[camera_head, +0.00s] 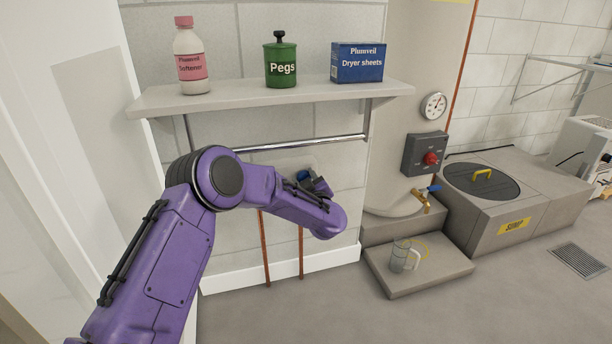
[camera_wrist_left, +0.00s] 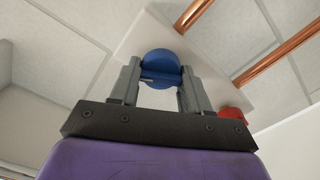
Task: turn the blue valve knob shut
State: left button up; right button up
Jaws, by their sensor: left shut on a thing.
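The blue valve knob (camera_wrist_left: 161,67) is round and sits on a pale plate (camera_wrist_left: 150,32) on the wall. In the left wrist view it is between the two grey fingers of my left gripper (camera_wrist_left: 160,85), which is shut on it. In the head view only a small blue part of the knob (camera_head: 303,174) shows past my purple left arm, and the left gripper (camera_head: 316,183) is mostly hidden by the wrist. A red knob (camera_wrist_left: 232,113) is partly visible to the right of the gripper in the wrist view. My right gripper is not in view.
A shelf (camera_head: 270,97) with a softener bottle (camera_head: 190,58), a green pegs tin (camera_head: 280,62) and a dryer sheets box (camera_head: 357,63) is above the arm. A metal rail (camera_head: 300,143) runs beneath it. Copper pipes (camera_head: 265,250) run below. A tank with a brass tap (camera_head: 421,199) stands right.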

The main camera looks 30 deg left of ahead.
pick_arm(q)
jog(key=n, duration=0.3)
jog(key=shift+p, duration=0.4)
jog(key=n, duration=0.2)
jog(key=shift+a+f+n, duration=0.1)
jog(key=shift+n, duration=0.2)
jog(key=n, duration=0.2)
jog(key=shift+s+f+n, duration=0.1)
jog(key=shift+n, duration=0.3)
jog(key=shift+f+n, duration=0.1)
jog(key=shift+n, duration=2)
jog(key=o, duration=1)
